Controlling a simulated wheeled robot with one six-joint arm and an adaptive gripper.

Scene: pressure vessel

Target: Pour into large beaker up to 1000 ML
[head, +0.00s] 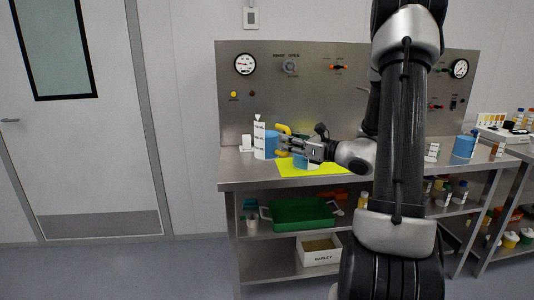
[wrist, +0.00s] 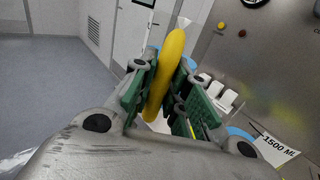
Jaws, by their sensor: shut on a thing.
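My gripper (head: 288,147) is shut on a yellow handle (head: 284,129), which runs between its green pads in the wrist view (wrist: 170,72). The handle is beside a blue container (head: 271,144) with a white labelled panel (head: 259,140), above the left part of the bench. A label reading 1500 ML (wrist: 277,147) shows at the right of the wrist view. A second blue shape (head: 300,162) is partly hidden under my gripper at the yellow mat (head: 322,170). I cannot tell which container the handle joins, nor any liquid level.
A steel panel with gauges (head: 244,64) stands behind the bench (head: 232,186). Another blue container (head: 464,146) stands at the right. My arm hides the bench's middle right.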

